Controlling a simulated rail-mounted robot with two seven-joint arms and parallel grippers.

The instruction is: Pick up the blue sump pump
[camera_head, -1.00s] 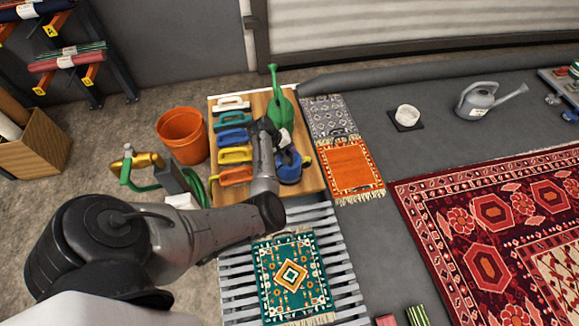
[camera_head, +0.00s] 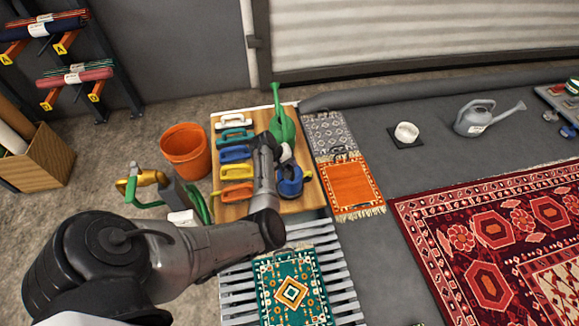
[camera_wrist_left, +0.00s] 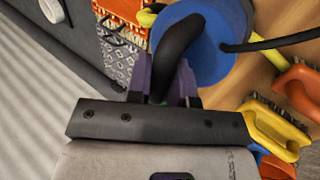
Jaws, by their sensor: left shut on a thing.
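The blue sump pump (camera_head: 290,184) is near the right edge of the wooden board (camera_head: 245,211), partly hidden by my left arm in the head view. In the left wrist view the pump (camera_wrist_left: 222,48) is a round blue body with a black handle and a dark cord. My left gripper (camera_wrist_left: 163,80) is shut on the black handle, with its purple fingers on either side. In the head view this gripper (camera_head: 279,152) is over the pump, its fingertips mostly hidden. I cannot tell whether the pump is clear of the board. My right gripper is not in view.
An orange bucket (camera_head: 186,152) is left of the board. An orange rug (camera_head: 350,189) lies to its right, a green rug (camera_head: 291,290) on slats in front.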

